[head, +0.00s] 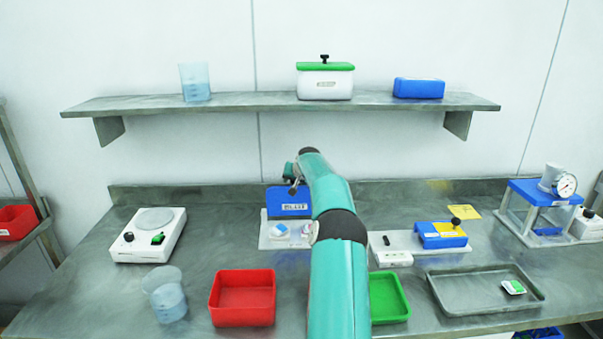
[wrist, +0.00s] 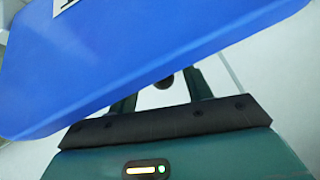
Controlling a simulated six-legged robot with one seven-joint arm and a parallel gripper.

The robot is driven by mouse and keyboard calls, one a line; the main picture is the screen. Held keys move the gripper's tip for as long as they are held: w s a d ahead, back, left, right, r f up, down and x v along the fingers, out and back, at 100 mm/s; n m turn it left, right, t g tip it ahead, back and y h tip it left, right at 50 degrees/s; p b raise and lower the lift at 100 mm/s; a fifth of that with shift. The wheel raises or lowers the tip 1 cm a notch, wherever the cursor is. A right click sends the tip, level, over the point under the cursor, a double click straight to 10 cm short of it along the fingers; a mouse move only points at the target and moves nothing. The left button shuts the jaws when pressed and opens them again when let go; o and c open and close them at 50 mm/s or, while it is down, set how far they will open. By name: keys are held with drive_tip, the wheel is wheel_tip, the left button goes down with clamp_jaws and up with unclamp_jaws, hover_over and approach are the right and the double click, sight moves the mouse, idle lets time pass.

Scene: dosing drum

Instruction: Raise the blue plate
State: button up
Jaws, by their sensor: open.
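A blue plate (head: 288,198) with a white label stands tilted up at the back of a light base plate (head: 270,243) on the bench, left of my arm. It fills the upper part of the wrist view (wrist: 130,60). My gripper (head: 293,178) is at its upper edge in the head view, partly hidden by my arm. In the wrist view my gripper (wrist: 162,88) has its fingers apart, with a dark round knob (wrist: 164,77) between them. The plate covers the fingertips in part. I cannot tell whether the fingers touch the knob.
Small white and blue items (head: 280,230) lie on the base plate. A red bin (head: 243,298), a green bin (head: 388,297), a beaker (head: 168,300), a scale (head: 150,240) and a grey tray (head: 480,303) stand around. A gauge press with a blue top (head: 530,190) is at right. A shelf (head: 240,103) hangs above.

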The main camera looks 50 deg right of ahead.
drive_tip(key=v, duration=1)
drive_tip(key=shift+s+r, duration=0.1)
drive_tip(key=shift+r, duration=0.1)
